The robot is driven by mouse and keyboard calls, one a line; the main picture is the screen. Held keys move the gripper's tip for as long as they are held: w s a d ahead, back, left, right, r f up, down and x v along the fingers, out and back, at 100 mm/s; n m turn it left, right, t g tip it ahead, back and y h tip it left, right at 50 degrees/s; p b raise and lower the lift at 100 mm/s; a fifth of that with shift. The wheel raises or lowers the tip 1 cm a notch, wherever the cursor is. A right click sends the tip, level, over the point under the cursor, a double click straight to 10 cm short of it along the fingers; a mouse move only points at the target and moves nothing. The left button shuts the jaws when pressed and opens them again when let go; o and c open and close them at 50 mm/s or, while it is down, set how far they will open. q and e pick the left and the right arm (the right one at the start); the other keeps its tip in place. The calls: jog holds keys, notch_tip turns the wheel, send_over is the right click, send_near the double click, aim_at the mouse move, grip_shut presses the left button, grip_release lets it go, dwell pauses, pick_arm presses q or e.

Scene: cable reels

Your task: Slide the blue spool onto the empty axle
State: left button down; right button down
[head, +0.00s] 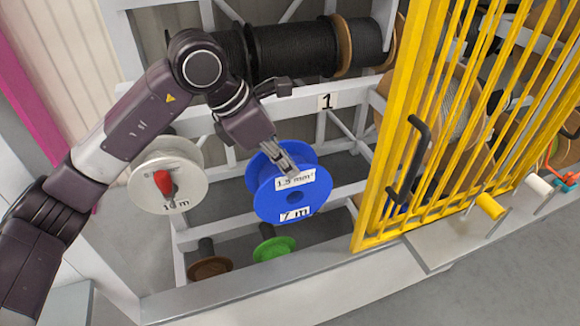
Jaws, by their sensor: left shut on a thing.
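The blue spool (290,203) is in the middle of the head view, with labels "1.5 mm²" and "7 m" on its front face. My left gripper (284,165) comes in from the upper left and is shut on the upper part of the blue spool. The spool hangs in front of the grey rack, its face turned towards me. No empty axle can be made out for certain; the spool hides part of the rack behind it. My right gripper is not in view.
A white spool (182,190) with a red knob sits left of the blue one. Brown (210,268) and green (273,248) spools are lower down. Black cable reels (290,48) lie above. A yellow barred gate (405,130) with a black handle stands close on the right.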

pick_arm(q)
jog(key=shift+w+a+r+p, duration=0.1)
jog(key=shift+w+a+p, duration=0.1)
jog(key=shift+w, duration=0.45)
jog(key=shift+w+a+p, duration=0.2)
jog(key=shift+w, duration=0.4)
jog(key=shift+w+a+r+p, duration=0.1)
jog(key=shift+w+a+p, duration=0.1)
jog(key=shift+w, duration=0.45)
jog(key=shift+w+a+f, duration=0.1)
jog(key=shift+w+a, duration=0.15)
jog(key=shift+w, duration=0.55)
jog(key=shift+w+a, duration=0.2)
jog(key=shift+w, duration=0.55)
jog(key=w, duration=0.1)
jog(key=w+a, duration=0.1)
jog(key=w, duration=0.1)
jog(key=w+p, duration=0.1)
jog(key=w, duration=0.1)
jog(key=shift+w+a, duration=0.2)
jog(key=shift+a, duration=0.2)
jog(key=shift+f, duration=0.35)
